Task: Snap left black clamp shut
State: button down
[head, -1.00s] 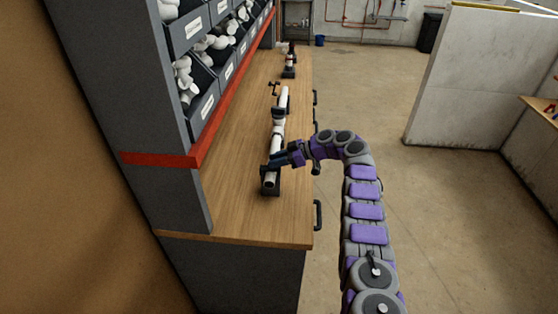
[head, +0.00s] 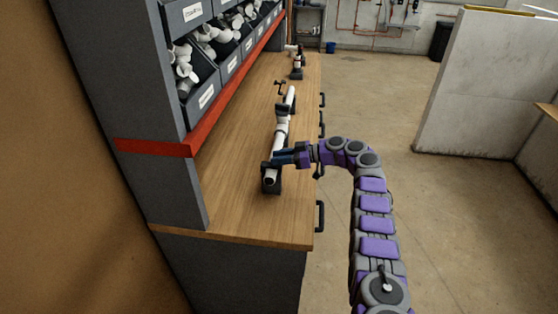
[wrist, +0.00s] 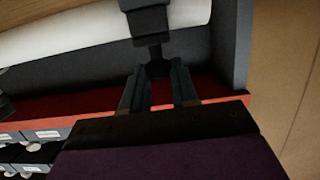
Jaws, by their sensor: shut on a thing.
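A white pipe (head: 282,126) lies along the wooden bench, held at its near end by a black clamp (head: 271,188). My gripper (head: 276,159) reaches in from the right to this near clamp. In the wrist view a black clamp piece (wrist: 149,21) crosses in front of the white pipe (wrist: 70,35). Its narrow end lies between the fingertips of my gripper (wrist: 156,77), which is shut on it. I cannot tell whether the clamp is fully closed. A second black clamp (head: 281,86) stands near the pipe's far end, with a part sticking up.
Dark bins (head: 203,90) with white fittings sit on the shelf above a red rail (head: 215,119) on the left. The wooden bench top (head: 228,206) is clear in front. Another fixture (head: 297,68) stands farther back. Black handles (head: 319,215) line the bench's right side. The floor (head: 390,100) is open.

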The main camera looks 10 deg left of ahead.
jog(key=shift+d+f, duration=0.35)
jog(key=shift+f, duration=0.2)
jog(key=c, duration=1.2)
grip_release()
jog(key=shift+w, duration=0.15)
jog(key=shift+o, duration=0.8)
jog(key=shift+w+d, duration=0.1)
jog(key=shift+w, duration=0.05)
jog(key=shift+o, duration=0.9)
jog(key=shift+r, duration=0.2)
jog(key=shift+a, duration=0.2)
